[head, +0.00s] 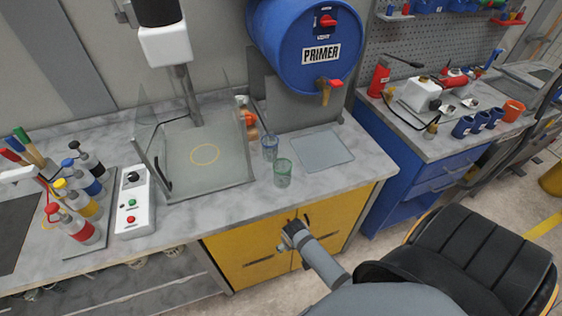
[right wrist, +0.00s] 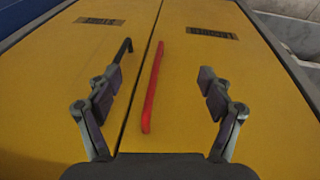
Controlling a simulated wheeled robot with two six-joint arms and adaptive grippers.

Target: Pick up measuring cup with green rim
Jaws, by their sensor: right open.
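The measuring cup with the green rim (head: 283,173) is a clear cup standing upright on the grey marbled counter, near its front edge. A similar clear cup with a blue rim (head: 269,148) stands just behind it and to the left. My right gripper (head: 293,228) is below the counter's front edge, in front of the yellow cabinet and apart from the cup. In the right wrist view my right gripper (right wrist: 160,82) is open and empty, facing the cabinet doors.
The yellow cabinet (right wrist: 60,80) has a red handle (right wrist: 152,88) and a black handle (right wrist: 122,60). A grey plate (head: 322,149) lies right of the cups. A glass-walled stand (head: 205,180) is left of them. A blue PRIMER drum (head: 290,60) stands behind.

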